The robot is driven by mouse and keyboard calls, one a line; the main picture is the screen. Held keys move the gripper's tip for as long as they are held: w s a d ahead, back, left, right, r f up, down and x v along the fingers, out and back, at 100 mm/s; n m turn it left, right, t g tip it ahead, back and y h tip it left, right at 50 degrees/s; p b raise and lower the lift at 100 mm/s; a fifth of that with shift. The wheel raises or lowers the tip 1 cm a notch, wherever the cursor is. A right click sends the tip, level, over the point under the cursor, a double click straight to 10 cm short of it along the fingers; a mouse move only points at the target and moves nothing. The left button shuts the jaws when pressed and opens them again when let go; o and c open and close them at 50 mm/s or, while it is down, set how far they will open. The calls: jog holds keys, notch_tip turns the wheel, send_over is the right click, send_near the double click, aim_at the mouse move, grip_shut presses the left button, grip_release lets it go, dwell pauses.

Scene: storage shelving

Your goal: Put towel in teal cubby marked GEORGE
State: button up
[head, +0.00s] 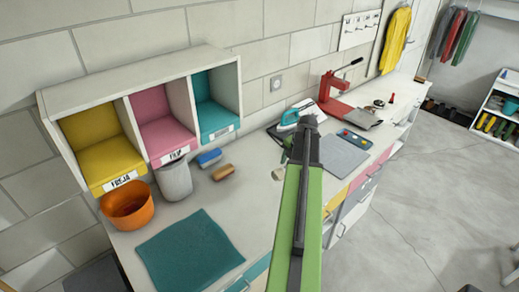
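A teal towel (190,252) lies flat on the near part of the worktop, apart from my gripper. The teal cubby (215,112) is the rightmost of three in a white shelf unit against the wall. It looks empty; the label on its front edge is too small to read. My green arm reaches up from the bottom, right of the towel. My gripper (308,126) is at its far dark end, over the worktop and right of the cubbies. Its fingers are not clear enough to tell open from shut, and I see no towel there.
A yellow cubby (105,157) and a pink cubby (165,132) stand left of the teal one. An orange bowl (128,209), grey cup (174,181), blue brush (209,158) and brown block (222,172) stand before them. An iron (290,118) and red press (335,95) are farther back.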

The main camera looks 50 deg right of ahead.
jog(key=b, duration=0.7)
send_near(262, 181)
jog(key=shift+w+d+f, duration=0.35)
jog(key=shift+f, duration=0.35)
jog(key=shift+w+a, duration=0.15)
jog(key=shift+w, duration=0.3)
jog(key=shift+f+b, duration=2.25)
jog(key=o, duration=1.3)
jog(key=shift+r, duration=0.1)
jog(key=shift+r, duration=0.15)
jog(key=p+v, duration=1.2)
jog(key=shift+r, duration=0.1)
